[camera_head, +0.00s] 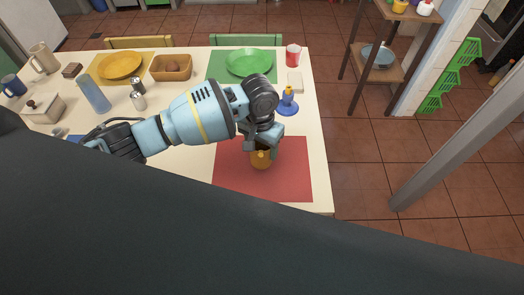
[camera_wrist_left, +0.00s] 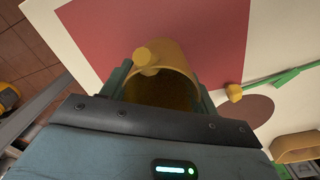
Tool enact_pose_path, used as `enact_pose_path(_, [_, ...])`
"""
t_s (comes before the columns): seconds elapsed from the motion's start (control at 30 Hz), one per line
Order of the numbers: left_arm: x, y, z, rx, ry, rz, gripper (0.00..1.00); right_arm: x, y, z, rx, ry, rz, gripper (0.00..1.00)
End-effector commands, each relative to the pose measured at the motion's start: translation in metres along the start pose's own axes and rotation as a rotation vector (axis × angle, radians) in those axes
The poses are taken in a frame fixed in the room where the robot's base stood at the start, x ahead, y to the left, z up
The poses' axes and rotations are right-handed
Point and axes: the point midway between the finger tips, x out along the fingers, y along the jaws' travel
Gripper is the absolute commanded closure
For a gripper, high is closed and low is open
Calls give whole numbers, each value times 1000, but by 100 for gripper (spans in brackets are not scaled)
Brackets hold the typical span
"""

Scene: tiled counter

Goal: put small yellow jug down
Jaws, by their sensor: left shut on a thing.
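The small yellow jug (camera_head: 261,161) is over the red placemat (camera_head: 285,180) in the head view. My left gripper (camera_head: 263,143) comes down on it from above and is shut on it. In the left wrist view the jug (camera_wrist_left: 175,60) sits between the two fingers of the left gripper (camera_wrist_left: 162,88), its open mouth facing the camera. The red placemat (camera_wrist_left: 105,35) lies behind it. The jug looks roughly upright and is on or just above the mat; I cannot tell whether it touches. My right gripper is not in view.
A blue candle holder (camera_head: 288,103) with a yellow candle stands behind the mat. The table's right edge is close to the mat.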

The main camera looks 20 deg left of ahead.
Motion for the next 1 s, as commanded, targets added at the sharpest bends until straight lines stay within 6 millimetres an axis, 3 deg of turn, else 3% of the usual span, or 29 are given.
enact_pose_path(0.3, [36,-3,-4,-1,-2,0,63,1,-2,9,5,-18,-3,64])
enact_pose_path(0.7, [39,-2,-5,-1,1,0,63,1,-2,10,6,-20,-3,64])
enact_pose_path(0.73, [39,-3,-5,-1,1,0,37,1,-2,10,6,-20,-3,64])
enact_pose_path(0.87, [39,-3,-5,-1,1,0,20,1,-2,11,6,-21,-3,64])
enact_pose_path(1.0, [39,-3,-4,-1,1,0,18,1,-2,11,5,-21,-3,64])
